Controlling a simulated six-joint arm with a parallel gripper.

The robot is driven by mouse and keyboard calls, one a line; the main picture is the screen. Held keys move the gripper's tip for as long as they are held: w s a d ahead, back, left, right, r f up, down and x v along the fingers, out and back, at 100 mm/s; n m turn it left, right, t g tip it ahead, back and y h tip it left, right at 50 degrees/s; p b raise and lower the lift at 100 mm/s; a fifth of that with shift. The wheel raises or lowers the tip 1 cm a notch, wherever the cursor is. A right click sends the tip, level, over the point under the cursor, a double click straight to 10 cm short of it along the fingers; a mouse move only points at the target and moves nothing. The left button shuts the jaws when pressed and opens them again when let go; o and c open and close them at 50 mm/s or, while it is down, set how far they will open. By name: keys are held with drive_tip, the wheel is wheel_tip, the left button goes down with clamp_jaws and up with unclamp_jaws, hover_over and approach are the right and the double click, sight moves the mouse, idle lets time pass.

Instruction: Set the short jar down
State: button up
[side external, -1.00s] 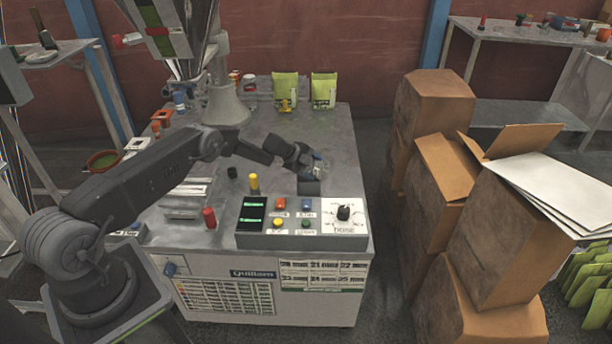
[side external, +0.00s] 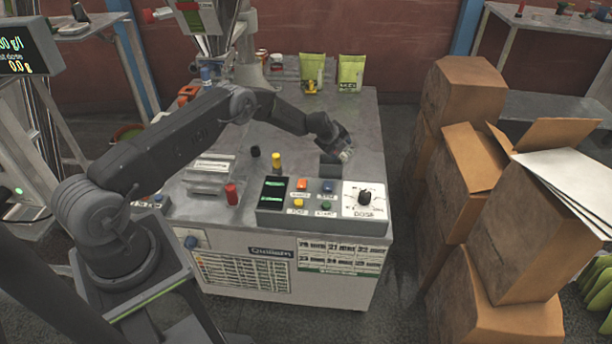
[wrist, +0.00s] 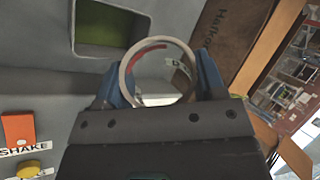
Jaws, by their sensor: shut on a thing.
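The short jar (wrist: 127,82) shows in the wrist view as a clear round rim between the blue fingers of my gripper (wrist: 158,88). My gripper is shut on it. Through the open rim I see a red arc and part of a printed label. In the side external view the jar (side external: 346,155) is small and partly hidden by my gripper (side external: 340,145). It is over the right part of the grey worktop (side external: 290,140), beside a dark block (side external: 330,167). I cannot tell whether its base touches anything.
The control panel (side external: 270,219), with buttons and a dose dial (side external: 365,198), is at the worktop's front. A red cylinder (side external: 232,194), a yellow-topped one (side external: 277,163) and a black one (side external: 255,152) stand left. Green pouches (side external: 350,74) stand behind. Cardboard boxes (side external: 460,100) are right.

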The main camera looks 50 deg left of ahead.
drive_tip(key=shift+r+y, duration=0.15)
drive_tip(key=shift+y, duration=0.45)
drive_tip(key=shift+d, duration=0.15)
